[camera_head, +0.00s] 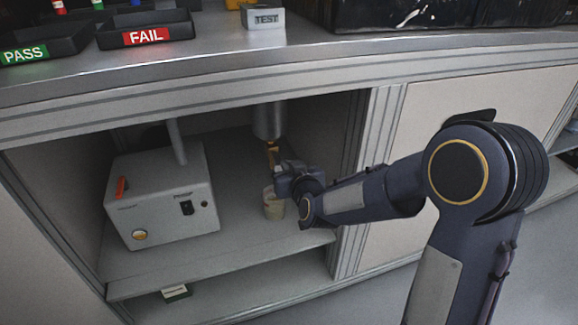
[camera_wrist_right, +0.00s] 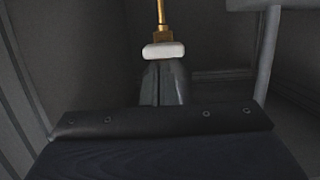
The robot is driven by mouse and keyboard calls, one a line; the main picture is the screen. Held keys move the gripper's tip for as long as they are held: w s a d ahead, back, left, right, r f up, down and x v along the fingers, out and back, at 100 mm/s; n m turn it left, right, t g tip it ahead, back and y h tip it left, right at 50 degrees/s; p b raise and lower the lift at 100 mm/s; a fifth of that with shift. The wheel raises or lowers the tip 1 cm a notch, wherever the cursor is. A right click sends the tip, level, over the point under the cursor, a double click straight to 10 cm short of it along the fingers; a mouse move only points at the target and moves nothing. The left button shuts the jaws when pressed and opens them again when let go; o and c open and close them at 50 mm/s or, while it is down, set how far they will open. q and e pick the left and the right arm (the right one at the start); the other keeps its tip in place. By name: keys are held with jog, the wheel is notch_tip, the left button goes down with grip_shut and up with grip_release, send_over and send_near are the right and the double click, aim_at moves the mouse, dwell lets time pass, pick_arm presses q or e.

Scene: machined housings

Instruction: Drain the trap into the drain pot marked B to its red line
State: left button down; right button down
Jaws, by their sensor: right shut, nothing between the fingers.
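The trap (camera_head: 268,120) is a grey cylinder hanging from the cabinet ceiling, with a brass fitting (camera_head: 272,150) beneath it. A small cream pot (camera_head: 273,205) stands on the shelf below. Its marking and red line cannot be read, and my gripper partly hides it. My right gripper (camera_head: 281,172) is shut and empty, close to the brass fitting and above the pot. In the right wrist view, a brass stem (camera_wrist_right: 162,18) shows above a white rounded piece (camera_wrist_right: 163,51) at the end of my fingers. Contact cannot be told. My left gripper is not in view.
A grey box (camera_head: 160,195) with a switch and pipe stands left of the pot. The cabinet's right wall (camera_head: 350,180) is close to my arm. PASS (camera_head: 25,53) and FAIL (camera_head: 147,36) trays sit on the counter.

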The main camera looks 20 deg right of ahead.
jog(key=shift+f, duration=0.1)
